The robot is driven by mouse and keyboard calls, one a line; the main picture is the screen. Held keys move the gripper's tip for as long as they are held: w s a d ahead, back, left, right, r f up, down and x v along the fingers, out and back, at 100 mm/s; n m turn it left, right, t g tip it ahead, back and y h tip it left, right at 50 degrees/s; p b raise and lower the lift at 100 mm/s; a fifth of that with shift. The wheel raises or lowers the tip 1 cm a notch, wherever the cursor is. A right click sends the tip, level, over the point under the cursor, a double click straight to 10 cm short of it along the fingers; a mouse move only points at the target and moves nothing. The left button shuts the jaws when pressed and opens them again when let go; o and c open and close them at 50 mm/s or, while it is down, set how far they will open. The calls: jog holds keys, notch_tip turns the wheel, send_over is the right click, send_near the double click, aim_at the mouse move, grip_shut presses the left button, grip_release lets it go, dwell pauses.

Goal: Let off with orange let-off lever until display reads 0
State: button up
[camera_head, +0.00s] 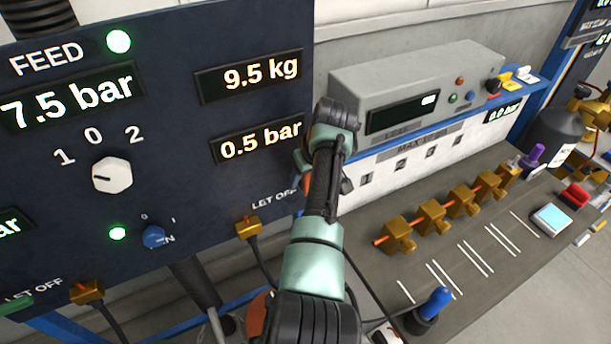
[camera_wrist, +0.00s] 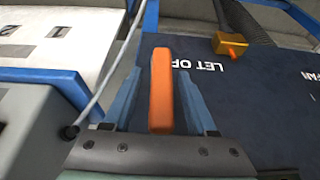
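The orange let-off lever (camera_wrist: 160,92) stands between the two blue-grey fingers of my gripper (camera_wrist: 159,95) in the wrist view. One finger is on each side of it. I cannot tell whether they press on it or leave a small gap. In the head view my arm covers most of the lever and the gripper, at the right edge of the dark blue panel (camera_head: 180,215). The display (camera_head: 260,140) above the "LET OFF" label reads 0.5 bar. The display above that (camera_head: 248,78) reads 9.5 kg.
A brass fitting (camera_head: 248,227) with a cable sits left of my arm; it also shows in the wrist view (camera_wrist: 230,44). A grey device (camera_head: 415,85) and a bench with several brass valves (camera_head: 432,215) are to the right. A thin cable crosses the wrist view's left side.

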jog(key=shift+r, duration=0.15)
jog(key=b+v, duration=0.3)
jog(key=v, duration=0.9)
jog(key=shift+s+r, duration=0.15)
jog(key=shift+r, duration=0.2)
notch_tip(320, 180, up, 19)
jog(key=m+t+h+b, duration=0.2)
jog(key=m+t+h, duration=0.1)
jog(key=t, duration=1)
jog(key=s+a+r+t, duration=0.3)
jog(key=s+r+t, duration=0.2)
jog(key=s+r, duration=0.4)
jog(key=s+a+r+m+t+y, duration=0.1)
jog(key=s+a+r+t, duration=0.2)
jog(key=s+r, duration=0.6)
jog(key=s+t, duration=0.2)
jog(key=shift+s+a, duration=0.3)
